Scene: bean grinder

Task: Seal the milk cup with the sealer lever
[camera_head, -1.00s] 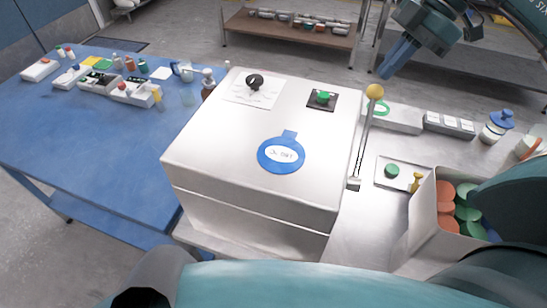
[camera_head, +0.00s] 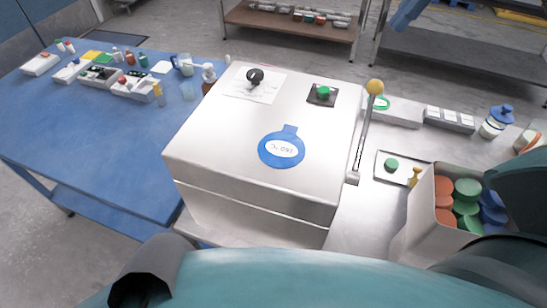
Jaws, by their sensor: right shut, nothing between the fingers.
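The sealer is a large pale metal box (camera_head: 225,140) in the middle of the head view. Its lever (camera_head: 367,130) is a thin metal rod with a yellow ball knob (camera_head: 375,87), standing up along the box's right side. My left gripper is not in view. I cannot make out a milk cup at the sealer; the box hides the space behind and beneath it.
A blue table (camera_head: 90,150) with small devices and bottles stands left. Right of the sealer are a green button plate (camera_head: 391,165), a bin (camera_head: 422,210) of orange, green and blue lids, and a blue-topped jar (camera_head: 496,122). Shelves (camera_head: 290,22) stand behind.

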